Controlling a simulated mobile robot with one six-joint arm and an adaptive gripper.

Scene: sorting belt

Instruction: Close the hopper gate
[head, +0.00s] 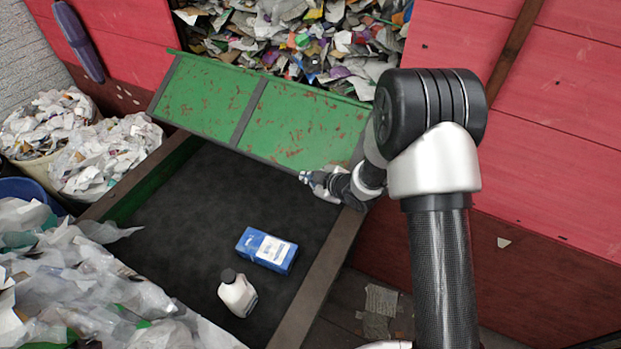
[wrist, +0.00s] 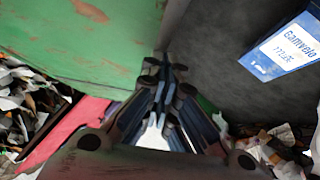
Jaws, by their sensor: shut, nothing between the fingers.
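The hopper gate is a scratched green panel with dark ribs (head: 206,96). It hangs open, slanting out from the hopper opening over the far end of the belt, with scrap showing above its upper edge. It also fills the upper left of the wrist view (wrist: 75,40). My gripper (head: 306,177) is at the gate's lower edge, towards its right end. In the wrist view the gripper's fingers (wrist: 165,65) are shut and empty, their tips beside the gate's edge. I cannot tell whether they touch it.
The dark belt (head: 190,215) carries a blue box (head: 266,250) and a white bottle with a dark cap (head: 238,294). The hopper opening (head: 290,35) is full of mixed scrap. Bags of waste (head: 105,160) stand at left, and plastic film (head: 70,285) is heaped at lower left.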

